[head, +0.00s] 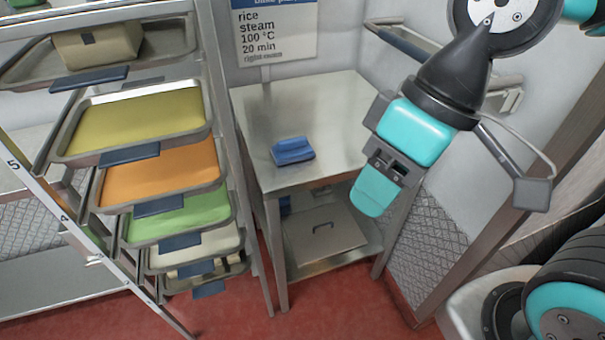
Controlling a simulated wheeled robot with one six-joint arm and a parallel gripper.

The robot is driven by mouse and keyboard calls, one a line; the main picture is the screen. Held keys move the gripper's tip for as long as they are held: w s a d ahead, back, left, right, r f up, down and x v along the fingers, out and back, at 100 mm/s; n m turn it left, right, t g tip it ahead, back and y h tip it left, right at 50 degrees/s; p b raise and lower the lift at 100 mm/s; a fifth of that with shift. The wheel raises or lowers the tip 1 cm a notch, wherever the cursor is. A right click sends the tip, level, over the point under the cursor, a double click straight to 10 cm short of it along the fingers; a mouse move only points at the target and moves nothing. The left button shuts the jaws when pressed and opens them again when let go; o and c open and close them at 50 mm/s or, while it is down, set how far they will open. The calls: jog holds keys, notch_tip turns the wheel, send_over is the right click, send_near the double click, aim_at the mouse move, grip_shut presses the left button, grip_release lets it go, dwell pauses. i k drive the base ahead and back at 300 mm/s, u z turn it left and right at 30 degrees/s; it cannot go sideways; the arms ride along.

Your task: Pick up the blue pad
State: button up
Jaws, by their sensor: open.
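The blue pad (292,151) lies on the steel table top (330,110), left of the table's middle. It looks like a small folded or stacked blue block. My gripper (372,193) is at the right, in front of the table's right edge in the picture, and is apart from the pad. Its jaws are open and nothing shows between them. One teal finger points down; the other finger is hard to make out.
A rack of trays (135,120) with blue handles stands close at the left. A sign (275,30) hangs behind the table. Most of the table top is clear.

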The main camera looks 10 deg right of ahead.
aim_at(296, 149)
jog(key=k, duration=1.15)
jog(key=u, duration=0.6)
jog(key=i, duration=2)
